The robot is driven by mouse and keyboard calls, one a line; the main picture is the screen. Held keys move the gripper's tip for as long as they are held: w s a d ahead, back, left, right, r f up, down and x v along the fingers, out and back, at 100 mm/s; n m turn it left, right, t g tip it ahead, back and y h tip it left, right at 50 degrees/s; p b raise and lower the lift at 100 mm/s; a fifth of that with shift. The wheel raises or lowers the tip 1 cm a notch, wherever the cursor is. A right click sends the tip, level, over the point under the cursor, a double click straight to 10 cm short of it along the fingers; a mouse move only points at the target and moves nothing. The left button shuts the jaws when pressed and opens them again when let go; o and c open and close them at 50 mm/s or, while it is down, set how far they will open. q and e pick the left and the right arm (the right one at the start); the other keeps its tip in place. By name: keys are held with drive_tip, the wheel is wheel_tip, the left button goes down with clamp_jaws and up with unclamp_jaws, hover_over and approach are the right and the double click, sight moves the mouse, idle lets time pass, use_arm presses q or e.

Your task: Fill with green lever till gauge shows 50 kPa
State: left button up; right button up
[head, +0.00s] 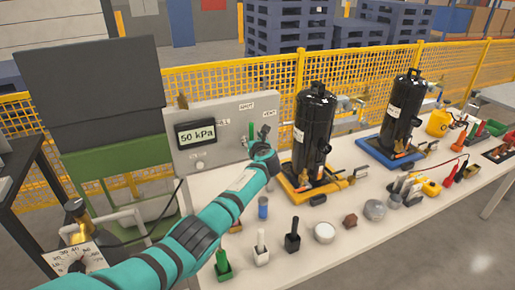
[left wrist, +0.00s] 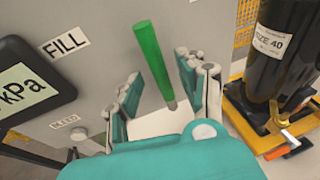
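The gauge display (head: 197,134) on the grey panel reads 50 kPa in the head view. In the left wrist view only the "kPa" part of the gauge (left wrist: 25,85) shows. The green lever (head: 251,133) points up, below the SHUT label (head: 246,107). In the left wrist view the green lever (left wrist: 152,55) stands between the two fingers of my left gripper (left wrist: 160,95), with a gap on each side. The left gripper (head: 264,146) is open, close in front of the panel. My right gripper is out of view.
A black tank (head: 314,130) on a yellow base stands just right of my left gripper. A second black tank (head: 403,110) on a blue base is farther right. Blocks, cups and small parts crowd the front of the white table (head: 300,265). A yellow mesh fence (head: 220,80) runs behind.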

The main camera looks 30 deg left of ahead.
use_arm(q)
drive_tip(key=v, duration=0.9)
drive_tip(key=shift+s, duration=0.15)
